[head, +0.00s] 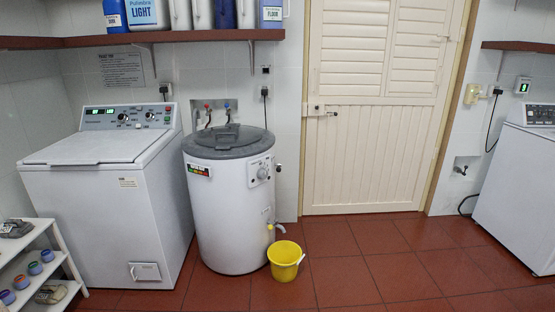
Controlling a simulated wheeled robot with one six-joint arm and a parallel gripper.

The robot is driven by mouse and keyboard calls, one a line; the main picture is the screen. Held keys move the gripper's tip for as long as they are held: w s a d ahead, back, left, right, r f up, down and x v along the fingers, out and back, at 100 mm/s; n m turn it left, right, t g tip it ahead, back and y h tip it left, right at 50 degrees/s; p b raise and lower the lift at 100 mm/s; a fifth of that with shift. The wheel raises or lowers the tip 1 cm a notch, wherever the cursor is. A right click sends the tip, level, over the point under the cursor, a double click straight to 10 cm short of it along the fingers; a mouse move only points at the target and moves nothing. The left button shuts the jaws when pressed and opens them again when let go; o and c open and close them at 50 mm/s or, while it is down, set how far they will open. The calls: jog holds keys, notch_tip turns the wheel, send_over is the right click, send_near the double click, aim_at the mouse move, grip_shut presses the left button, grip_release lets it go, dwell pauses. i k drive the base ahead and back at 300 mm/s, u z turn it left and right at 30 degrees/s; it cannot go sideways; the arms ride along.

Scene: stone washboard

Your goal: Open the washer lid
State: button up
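The head view shows a white top-loading washer (110,195) at the left, with a control panel (127,116) of knobs and a green display at its back edge. Its flat white lid (95,149) on top looks shut. A white round washer (230,205) stands just right of it, with a grey round lid (228,137) that looks shut. A third white machine (517,195) is cut off at the right edge; its top is only partly visible. My gripper is not in view.
A shelf (140,37) with bottles runs above the two left machines. A yellow bucket (285,262) stands at the round washer's foot. A small white rack (62,250) is at the lower left. A closed cream door (375,110) is behind open red tile floor (400,265).

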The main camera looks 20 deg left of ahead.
aim_at(84, 148)
jog(key=u, duration=0.4)
jog(key=i, duration=1.6)
jog(key=u, duration=1.9)
jog(key=i, duration=1.15)
jog(key=u, duration=0.9)
